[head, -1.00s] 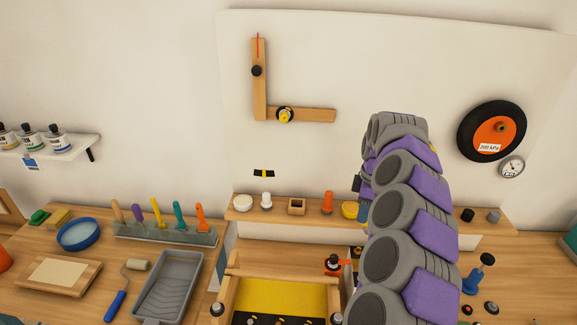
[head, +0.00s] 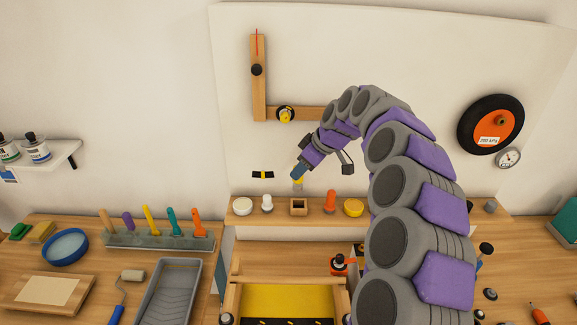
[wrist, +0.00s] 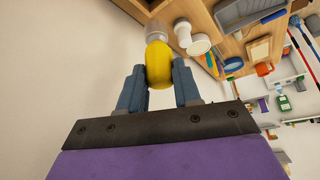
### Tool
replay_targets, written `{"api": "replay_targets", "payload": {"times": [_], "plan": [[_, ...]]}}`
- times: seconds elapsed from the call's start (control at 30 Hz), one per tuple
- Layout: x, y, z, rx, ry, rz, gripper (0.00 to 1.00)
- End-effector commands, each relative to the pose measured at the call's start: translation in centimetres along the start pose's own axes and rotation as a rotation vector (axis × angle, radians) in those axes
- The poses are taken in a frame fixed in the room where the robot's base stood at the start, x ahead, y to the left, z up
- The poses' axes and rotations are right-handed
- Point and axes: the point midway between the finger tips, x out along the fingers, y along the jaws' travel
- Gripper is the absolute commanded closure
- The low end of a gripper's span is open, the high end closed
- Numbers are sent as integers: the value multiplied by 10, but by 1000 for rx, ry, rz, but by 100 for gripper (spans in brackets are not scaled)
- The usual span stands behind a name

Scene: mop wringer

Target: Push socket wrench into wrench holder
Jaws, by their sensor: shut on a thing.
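My gripper (head: 298,173) is shut on a yellow-handled tool with a grey end (head: 298,182), which I take to be the socket wrench. In the wrist view, the wrench's yellow handle (wrist: 158,65) sits between the two blue-grey fingers (wrist: 158,88), and its pale grey end points away from me. In the head view, the wrench hangs just above a small square wooden block with a dark opening (head: 298,207), which looks like the wrench holder. The grey end appears apart from the block. I cannot tell how well it lines up in depth.
On the same shelf, a white knob (head: 267,204) and a white disc (head: 242,206) stand left of the block. An orange piece (head: 330,203) and a yellow round piece (head: 353,208) stand right. A wooden L-shaped bracket (head: 259,90) is on the wall above.

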Motion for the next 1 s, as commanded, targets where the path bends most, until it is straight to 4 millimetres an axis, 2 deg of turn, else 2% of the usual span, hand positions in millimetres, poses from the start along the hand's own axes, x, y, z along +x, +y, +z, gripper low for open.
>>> {"api": "replay_targets", "payload": {"times": [0.13,0.47,0.8,1.0], "plan": [[1,-1,-2,1,-1,1,96],[19,-17,-26,-7,-22,11,96],[24,-2,6,0,-3,2,96],[43,-5,12,-1,-7,3,96]]}}
